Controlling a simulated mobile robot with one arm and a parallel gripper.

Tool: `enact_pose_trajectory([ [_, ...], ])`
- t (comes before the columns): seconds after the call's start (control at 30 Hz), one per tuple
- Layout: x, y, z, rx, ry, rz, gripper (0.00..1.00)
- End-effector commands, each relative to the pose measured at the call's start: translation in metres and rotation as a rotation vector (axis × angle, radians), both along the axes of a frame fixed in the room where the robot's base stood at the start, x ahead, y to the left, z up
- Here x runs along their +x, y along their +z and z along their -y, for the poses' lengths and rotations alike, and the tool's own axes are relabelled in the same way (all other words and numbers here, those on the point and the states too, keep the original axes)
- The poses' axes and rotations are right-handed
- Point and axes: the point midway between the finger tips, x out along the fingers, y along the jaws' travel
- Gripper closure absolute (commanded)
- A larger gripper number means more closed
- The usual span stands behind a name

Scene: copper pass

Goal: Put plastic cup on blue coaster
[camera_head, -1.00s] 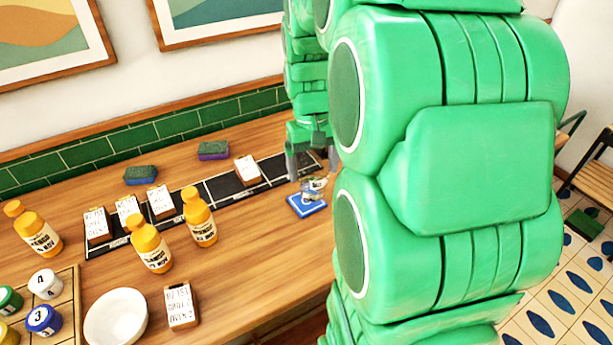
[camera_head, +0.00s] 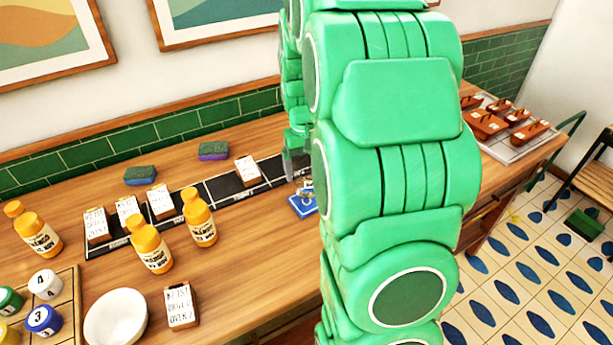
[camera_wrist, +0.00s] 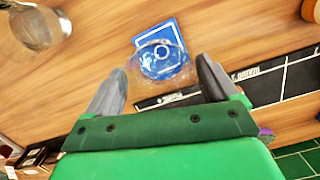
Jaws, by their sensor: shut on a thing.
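The clear plastic cup (camera_wrist: 168,72) is between the two fingers of my gripper (camera_wrist: 161,65) in the wrist view, and the fingers are shut on it. The blue coaster (camera_wrist: 145,40) lies on the wooden counter and shows behind and through the cup. In the head view the coaster (camera_head: 300,208) lies just in front of the black strip, with the cup (camera_head: 306,187) over it. My arm hides part of the cup and coaster. I cannot tell whether the cup touches the coaster. My gripper (camera_head: 294,168) is mostly covered in the head view.
A black strip (camera_head: 224,188) with white cards runs behind the coaster. Orange bottles (camera_head: 200,218), a white bowl (camera_head: 115,318) and a tray of jars (camera_head: 70,290) stand left. Sponges (camera_head: 140,175) lie at the back. A tray of brown objects (camera_head: 520,152) is at right.

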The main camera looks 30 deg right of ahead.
Motion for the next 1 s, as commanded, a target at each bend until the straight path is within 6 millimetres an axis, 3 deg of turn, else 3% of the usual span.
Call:
enact_pose_trajectory([
  [0.3, 0.003, -0.032, 0.001, 0.002, 0.000, -0.004, 0.44],
  [0.73, 0.003, -0.038, 0.001, 0.000, 0.000, -0.001, 0.44],
  [0.77, 0.003, -0.038, 0.001, 0.000, 0.000, -0.001, 0.11],
  [0.8, 0.004, -0.038, 0.001, 0.000, 0.000, 0.000, 0.05],
  [0.83, 0.003, -0.038, 0.001, 0.000, 0.000, 0.000, 0.01],
  [1.0, 0.003, -0.037, 0.001, 0.000, 0.000, -0.001, 0.00],
])
